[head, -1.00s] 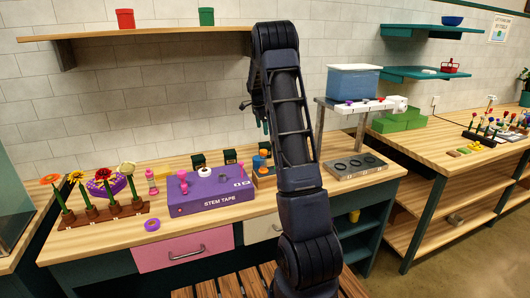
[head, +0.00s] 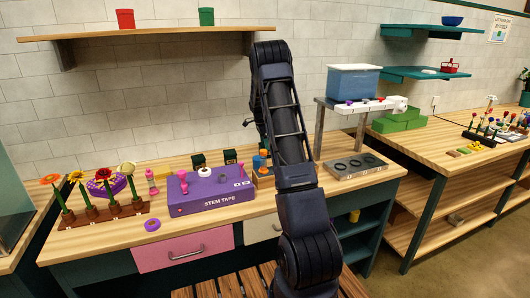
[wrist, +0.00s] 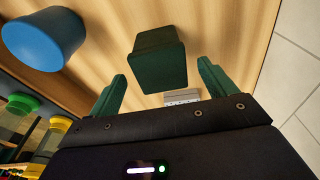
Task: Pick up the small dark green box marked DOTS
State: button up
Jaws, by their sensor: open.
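A small dark green box (wrist: 160,55) is in the wrist view, just ahead of my gripper (wrist: 161,74) and between the lines of its two green fingers. The fingers are apart, and nothing is held. I cannot tell whether they reach down beside the box. No DOTS marking can be read on it from here. In the head view, two small dark green boxes, one on the left (head: 199,160) and one on the right (head: 230,156), stand behind the purple STEM TAPE box (head: 212,196). My arm hides most of the gripper there.
A blue cup-like thing (wrist: 42,38), a green one (wrist: 22,102) and a yellow one (wrist: 60,125) lie to the left in the wrist view. A flower rack (head: 105,212) stands at the bench's left. A grey tray with round wells (head: 355,166) is right of my arm.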

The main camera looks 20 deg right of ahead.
jog(key=f, duration=0.4)
jog(key=shift+d+f, duration=0.3)
jog(key=c, duration=1.1)
